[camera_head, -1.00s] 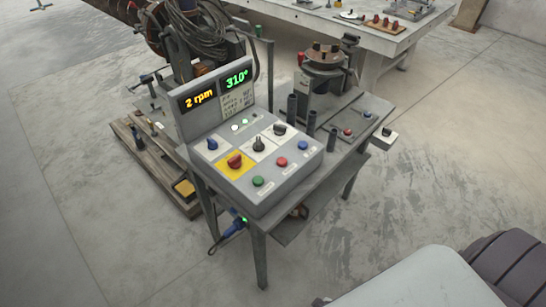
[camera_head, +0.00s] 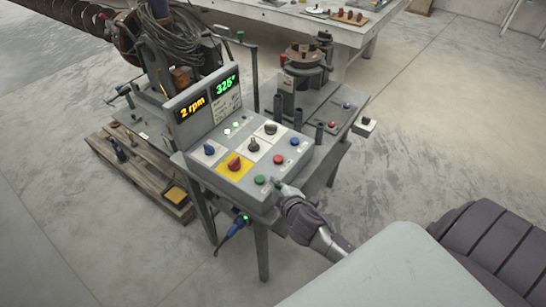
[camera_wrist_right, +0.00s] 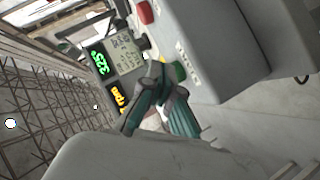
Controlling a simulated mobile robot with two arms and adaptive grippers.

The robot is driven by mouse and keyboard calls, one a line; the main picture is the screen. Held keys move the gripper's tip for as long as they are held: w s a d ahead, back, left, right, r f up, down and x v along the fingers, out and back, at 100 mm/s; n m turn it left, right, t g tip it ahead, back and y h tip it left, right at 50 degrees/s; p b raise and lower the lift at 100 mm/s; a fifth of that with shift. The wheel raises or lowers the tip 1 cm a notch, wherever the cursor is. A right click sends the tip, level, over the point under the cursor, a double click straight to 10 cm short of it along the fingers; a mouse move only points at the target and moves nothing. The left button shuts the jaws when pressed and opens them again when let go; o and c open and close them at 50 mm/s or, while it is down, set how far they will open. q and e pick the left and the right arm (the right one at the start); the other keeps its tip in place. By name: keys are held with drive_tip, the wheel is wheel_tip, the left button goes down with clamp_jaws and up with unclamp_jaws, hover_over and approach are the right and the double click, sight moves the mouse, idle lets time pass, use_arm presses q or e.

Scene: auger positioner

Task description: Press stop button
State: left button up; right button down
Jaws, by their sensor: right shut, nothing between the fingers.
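The grey control box (camera_head: 222,187) stands on a metal stand and carries several buttons and knobs. A round red button (camera_head: 280,159) sits on its sloped top between a blue button (camera_head: 295,141) and a green button (camera_head: 260,180). A larger red knob (camera_head: 235,163) sits on a yellow square. I cannot read which is labelled stop. My right gripper (camera_head: 276,183) is shut and empty at the box's front right edge, close beside the green button; contact is unclear. In the right wrist view, the fingers (camera_wrist_right: 160,75) are near the green button (camera_wrist_right: 179,72), with a red button (camera_wrist_right: 145,12) above. My left gripper is out of view.
Displays (camera_head: 209,98) on the box's back panel read 2 rpm and about 325°. Dark upright tubes (camera_head: 319,133) stand right of the box. A blue-handled tool (camera_head: 233,228) hangs at the stand's front. Open floor lies to the right.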

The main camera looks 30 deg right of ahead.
drive_tip(key=w+a+r+n+t+y+p, duration=0.1)
drive_tip(key=w+a+r+n+y, duration=0.1)
drive_tip(key=w+r+n+y, duration=1.2)
drive_tip(key=s+d+f+n+g+h, duration=0.4)
drive_tip(key=d+n+g+h, duration=0.2)
drive_tip(key=d+n, duration=0.4)
drive_tip(key=shift+f+h+p, duration=0.2)
drive_tip(key=shift+h+p, duration=0.2)
drive_tip(key=shift+h, duration=0.1)
drive_tip(key=shift+d, duration=0.1)
drive_tip(key=b, duration=0.6)
hover_over(280, 158)
wheel_tip(280, 158, down, 7)
drive_tip(key=shift+f, duration=0.2)
drive_tip(key=shift+f+b, duration=0.55)
drive_tip(key=shift+f, duration=0.2)
